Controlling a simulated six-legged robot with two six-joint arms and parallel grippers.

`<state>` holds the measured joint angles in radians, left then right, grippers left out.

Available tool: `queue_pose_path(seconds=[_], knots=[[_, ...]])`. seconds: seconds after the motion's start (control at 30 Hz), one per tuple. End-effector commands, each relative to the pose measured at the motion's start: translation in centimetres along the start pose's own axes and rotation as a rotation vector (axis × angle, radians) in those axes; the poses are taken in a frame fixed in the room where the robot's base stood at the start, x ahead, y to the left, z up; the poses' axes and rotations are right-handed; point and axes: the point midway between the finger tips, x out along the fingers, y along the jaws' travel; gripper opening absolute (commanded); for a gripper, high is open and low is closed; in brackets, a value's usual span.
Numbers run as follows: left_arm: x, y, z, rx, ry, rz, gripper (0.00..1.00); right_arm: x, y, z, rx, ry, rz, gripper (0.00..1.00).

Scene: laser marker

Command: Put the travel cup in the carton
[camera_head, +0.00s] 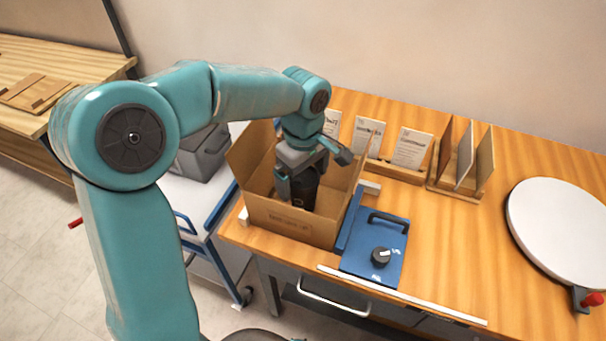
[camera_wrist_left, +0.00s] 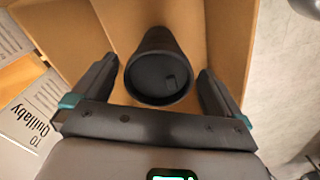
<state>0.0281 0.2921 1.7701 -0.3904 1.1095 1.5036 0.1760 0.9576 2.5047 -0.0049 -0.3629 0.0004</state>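The dark travel cup (camera_head: 303,192) is inside the open cardboard carton (camera_head: 290,222) on the wooden table. In the left wrist view the cup (camera_wrist_left: 160,78) shows its round lid toward the camera, with cardboard around it. It looks about upright; its base is hidden. My left gripper (camera_head: 308,178) reaches down into the carton from above. In the wrist view its fingers (camera_wrist_left: 158,70) stand apart on both sides of the cup, with a narrow gap on each side. My right gripper is out of view.
A blue device with a knob (camera_head: 380,256) sits right of the carton. Behind are cards in a wooden holder (camera_head: 410,149) and an upright rack (camera_head: 464,165). A white round plate (camera_head: 562,228) is far right. A grey bin (camera_head: 202,155) on a cart stands left. The middle right of the table is clear.

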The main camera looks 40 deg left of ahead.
Motion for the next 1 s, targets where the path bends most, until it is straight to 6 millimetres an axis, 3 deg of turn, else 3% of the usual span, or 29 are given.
queue_pose_path(seconds=[0.33, 0.7, 0.83, 1.0], knots=[[-1.1, 0.1, 0.0, 0.000, 0.001, 0.003, 1.00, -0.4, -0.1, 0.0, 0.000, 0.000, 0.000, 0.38], [-9.3, 0.1, 0.0, 0.001, 0.001, 0.005, 1.00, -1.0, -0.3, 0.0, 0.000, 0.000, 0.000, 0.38], [-11.3, 0.1, 0.0, 0.000, 0.001, 0.002, 1.00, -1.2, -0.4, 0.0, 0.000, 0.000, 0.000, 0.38], [-12.3, 0.0, 0.0, 0.000, 0.000, 0.000, 1.00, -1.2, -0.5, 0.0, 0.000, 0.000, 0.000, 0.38]])
